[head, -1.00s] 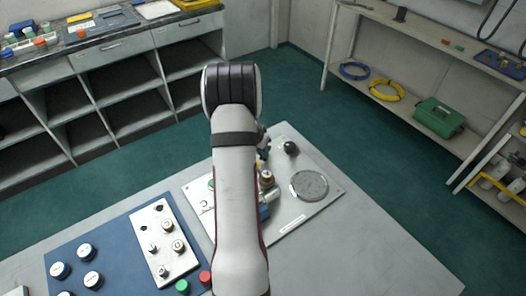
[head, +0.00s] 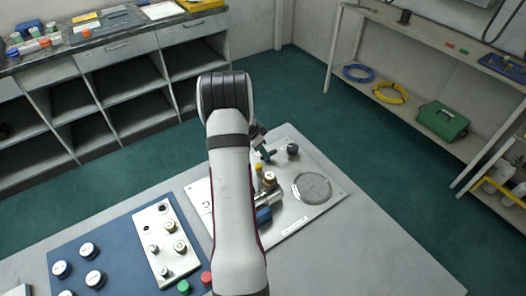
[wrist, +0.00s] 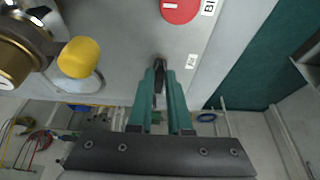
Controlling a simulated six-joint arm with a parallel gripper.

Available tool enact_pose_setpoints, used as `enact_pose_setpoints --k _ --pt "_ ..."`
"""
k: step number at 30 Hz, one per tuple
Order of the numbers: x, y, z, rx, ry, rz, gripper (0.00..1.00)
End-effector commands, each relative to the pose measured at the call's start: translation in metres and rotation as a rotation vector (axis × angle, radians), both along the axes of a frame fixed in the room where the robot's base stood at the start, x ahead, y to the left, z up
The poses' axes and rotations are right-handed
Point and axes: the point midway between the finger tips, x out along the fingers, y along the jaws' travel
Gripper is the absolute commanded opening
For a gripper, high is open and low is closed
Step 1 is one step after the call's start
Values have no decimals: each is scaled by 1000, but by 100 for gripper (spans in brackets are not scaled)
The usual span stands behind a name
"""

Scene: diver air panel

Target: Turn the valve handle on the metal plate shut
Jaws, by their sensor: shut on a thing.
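The light metal plate (head: 322,213) lies on the table, with brass and chrome fittings (head: 270,180) on it. In the wrist view, the brass and chrome fitting (wrist: 22,45) is at the upper left, beside a yellow cap (wrist: 80,57). I cannot tell for sure which part is the valve handle. My gripper (wrist: 160,75) has its teal fingers closed around a small dark piece above the plate, apart from the yellow cap. In the head view, my gripper (head: 266,155) shows beside the arm at the plate's far side. My arm hides the plate's left part.
A black knob (head: 292,149) and a round grey disc (head: 312,188) are on the plate. A blue mat (head: 118,245) with a smaller panel (head: 150,222) lies at the left. The table's right side is clear.

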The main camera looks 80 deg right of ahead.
Motion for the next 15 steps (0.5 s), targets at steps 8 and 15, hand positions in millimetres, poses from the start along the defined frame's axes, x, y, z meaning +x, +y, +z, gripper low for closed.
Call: enact_pose_setpoints --k 8,15 --pt "1 0 0 0 -2 2 0" --pt "1 0 0 0 -1 1 47"
